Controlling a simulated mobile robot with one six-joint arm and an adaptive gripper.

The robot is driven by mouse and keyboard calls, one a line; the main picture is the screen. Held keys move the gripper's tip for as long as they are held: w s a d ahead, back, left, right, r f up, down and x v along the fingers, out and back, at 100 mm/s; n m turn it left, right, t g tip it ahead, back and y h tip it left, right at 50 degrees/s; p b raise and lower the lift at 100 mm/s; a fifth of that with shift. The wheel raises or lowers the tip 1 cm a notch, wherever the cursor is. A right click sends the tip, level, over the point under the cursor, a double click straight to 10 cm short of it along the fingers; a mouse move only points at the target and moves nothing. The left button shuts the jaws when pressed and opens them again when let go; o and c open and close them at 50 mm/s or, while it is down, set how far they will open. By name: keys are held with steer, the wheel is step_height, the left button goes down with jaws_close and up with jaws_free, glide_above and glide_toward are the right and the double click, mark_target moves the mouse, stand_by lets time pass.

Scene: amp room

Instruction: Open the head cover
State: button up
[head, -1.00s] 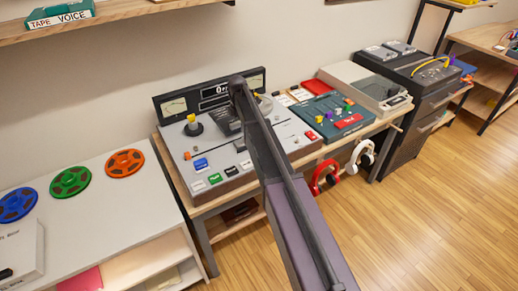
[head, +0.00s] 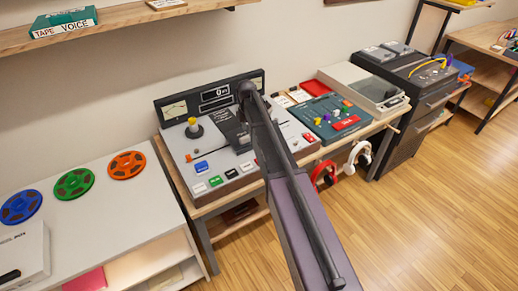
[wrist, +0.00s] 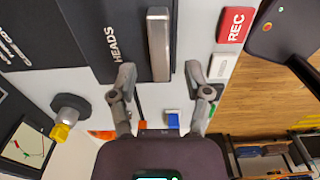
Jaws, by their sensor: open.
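The head cover (wrist: 100,35) is a dark panel lettered HEADS, at the upper left of the wrist view. A silver bar-shaped handle (wrist: 159,45) stands along its edge. In the head view the cover (head: 231,126) is the dark piece in the middle of the grey tape deck (head: 192,150), partly behind my arm. My gripper (wrist: 160,73) is open and empty. Its fingertips lie to either side of the handle's near end in the wrist view. I cannot tell how deep they reach around it. The cover looks closed. My arm hides the gripper in the head view.
A red REC button (wrist: 236,25) and a white button sit right of the handle. A yellow-topped knob (wrist: 66,120) stands to the left. A teal mixer (head: 330,117) is right of the deck. A white table with coloured reels (head: 75,184) is at left.

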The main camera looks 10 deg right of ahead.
steer(key=shift+r+p, duration=4.9)
steer(key=shift+r, duration=0.3)
steer(key=s+f+m+b, duration=0.3)
steer(key=s+m, duration=0.3)
steer(key=s, duration=0.3)
steer(key=s+f+m+b, duration=0.3)
steer(key=s+m, duration=0.4)
steer(key=s, duration=0.2)
steer(key=shift+f+b, duration=0.3)
steer(key=shift+s+m, duration=0.2)
steer(key=shift+m, duration=0.1)
steer(key=s+m, duration=0.8)
steer(key=s, duration=0.2)
steer(key=shift+s, duration=0.35)
steer(key=shift+d, duration=0.1)
jaws_close()
